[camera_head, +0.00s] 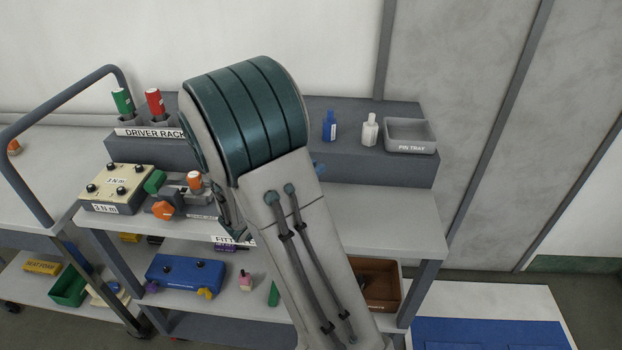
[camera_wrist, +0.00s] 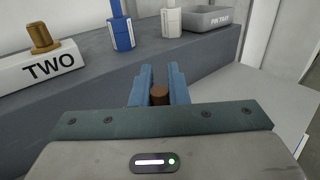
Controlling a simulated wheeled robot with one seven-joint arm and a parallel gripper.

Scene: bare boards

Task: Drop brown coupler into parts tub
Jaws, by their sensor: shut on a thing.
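My gripper (camera_wrist: 160,76) has blue fingers shut on the brown coupler (camera_wrist: 159,94), a small brown cylinder between them in the wrist view. It is above the bench top, in front of the grey raised ledge. In the head view my arm hides the coupler and nearly all of the gripper; only a bit of blue finger shows beside the arm. An open brown tub (camera_head: 379,282) stands on the lower shelf at the right, partly behind my arm.
A grey pin tray (camera_head: 410,147), a white bottle (camera_head: 370,131) and a blue bottle (camera_head: 329,127) stand on the ledge. A white block marked TWO (camera_wrist: 42,66) holds a brown peg. The bench top's right part (camera_head: 400,230) is clear.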

